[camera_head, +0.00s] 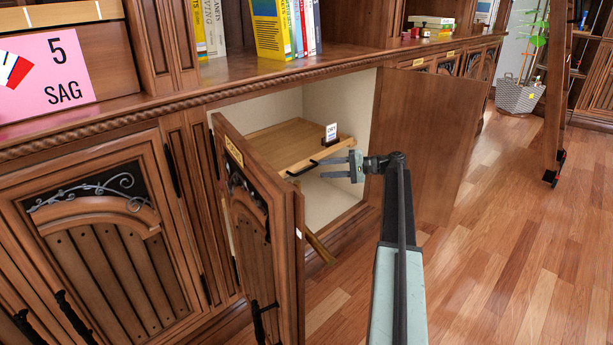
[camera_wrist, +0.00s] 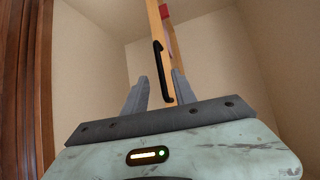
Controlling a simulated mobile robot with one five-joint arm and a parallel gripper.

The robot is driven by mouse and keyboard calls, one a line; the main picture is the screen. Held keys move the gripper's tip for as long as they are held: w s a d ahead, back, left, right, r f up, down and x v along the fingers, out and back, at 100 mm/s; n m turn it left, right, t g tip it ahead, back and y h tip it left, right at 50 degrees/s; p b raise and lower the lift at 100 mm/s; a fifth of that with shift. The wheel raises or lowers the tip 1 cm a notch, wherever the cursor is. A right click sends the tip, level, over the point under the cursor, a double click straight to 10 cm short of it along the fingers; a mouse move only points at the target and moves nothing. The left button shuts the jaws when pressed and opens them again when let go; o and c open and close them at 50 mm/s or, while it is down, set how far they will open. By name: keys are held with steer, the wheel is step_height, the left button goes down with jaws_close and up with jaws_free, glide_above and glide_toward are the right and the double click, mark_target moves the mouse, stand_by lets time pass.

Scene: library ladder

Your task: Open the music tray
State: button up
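A light wooden tray (camera_head: 282,142) sits in the open cabinet, with a small white label card on its front edge, its print too small to read surely. I cannot tell whether it is the music tray. A black bar handle (camera_head: 301,169) is on its front; it also shows in the wrist view (camera_wrist: 158,66). My gripper (camera_head: 319,169) is open in front of the tray. In the wrist view, its fingers (camera_wrist: 161,77) stand apart on either side of the handle's line. I cannot tell whether they touch it.
The left cabinet door (camera_head: 262,225) and right door (camera_head: 428,135) stand open beside my arm. A lower wooden piece (camera_head: 319,247) sticks out below the tray. Books (camera_head: 270,28) stand on the shelf above.

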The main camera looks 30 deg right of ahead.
mark_target(307, 169)
steer(key=b+x, duration=0.1)
steer(key=x, duration=0.6)
steer(key=shift+w+a, duration=0.1)
steer(key=shift+a, duration=0.05)
jaws_close()
stand_by(1.0)
